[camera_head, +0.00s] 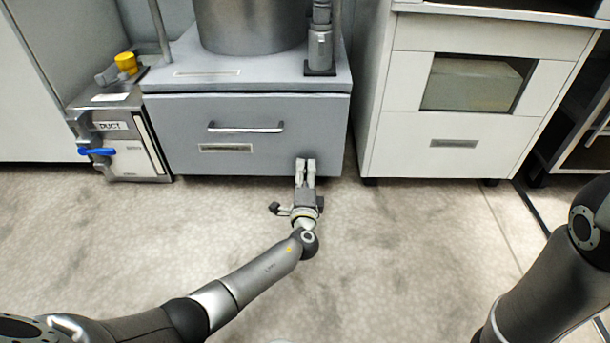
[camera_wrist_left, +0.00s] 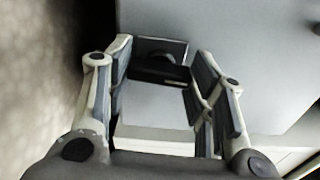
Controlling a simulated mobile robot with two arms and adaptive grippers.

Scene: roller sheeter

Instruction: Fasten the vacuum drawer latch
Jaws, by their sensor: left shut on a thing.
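The grey drawer (camera_head: 180,135) with a bar handle (camera_head: 246,128) looks closed beneath the metal drum in the head view. My left gripper (camera_head: 305,166) is at the lower right of the drawer front, its fingers pointing at the panel. The gripper is shut on this latch piece. In the head view the fingers hide the latch. My right arm shows at the right edge; its gripper is out of the picture.
A white cabinet (camera_head: 400,120) with a window stands to the right, across a narrow gap. The floor (camera_head: 400,240) in front is clear.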

